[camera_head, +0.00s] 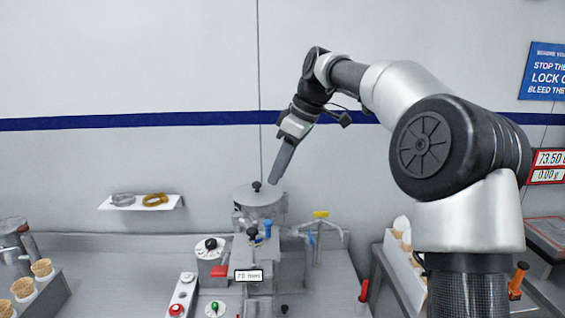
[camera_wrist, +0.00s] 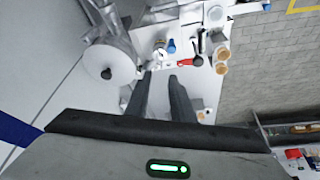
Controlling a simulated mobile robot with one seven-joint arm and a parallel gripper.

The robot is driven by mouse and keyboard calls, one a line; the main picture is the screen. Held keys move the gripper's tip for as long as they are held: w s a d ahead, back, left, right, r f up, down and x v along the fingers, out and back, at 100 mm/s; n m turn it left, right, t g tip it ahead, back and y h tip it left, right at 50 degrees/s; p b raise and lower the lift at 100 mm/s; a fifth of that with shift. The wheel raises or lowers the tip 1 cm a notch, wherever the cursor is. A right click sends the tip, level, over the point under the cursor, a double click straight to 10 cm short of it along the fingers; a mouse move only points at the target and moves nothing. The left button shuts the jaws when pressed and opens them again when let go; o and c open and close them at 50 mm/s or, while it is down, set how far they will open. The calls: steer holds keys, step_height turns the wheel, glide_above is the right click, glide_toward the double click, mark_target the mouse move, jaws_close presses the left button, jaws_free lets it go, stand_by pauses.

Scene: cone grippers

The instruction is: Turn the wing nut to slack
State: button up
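I cannot make out the wing nut for certain. The machine on the bench has a round grey lid (camera_head: 258,195) with a black knob, and below it a dark knob (camera_head: 252,232) and a small blue part (camera_head: 267,229). The lid (camera_wrist: 108,70) and blue part (camera_wrist: 171,46) also show in the wrist view. My gripper (camera_head: 274,182) points down in the air just right of the lid's knob. In the wrist view its two fingers (camera_wrist: 160,75) are apart with nothing between them.
A yellow-handled valve (camera_head: 321,214) and pipes stand right of the machine. A red handle (camera_head: 364,290) is at the bench front. A control box (camera_head: 183,293) with a red button is at front left. Cones (camera_head: 41,267) stand far left. A wall shelf (camera_head: 140,203) holds rings.

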steer(key=shift+v, duration=1.1)
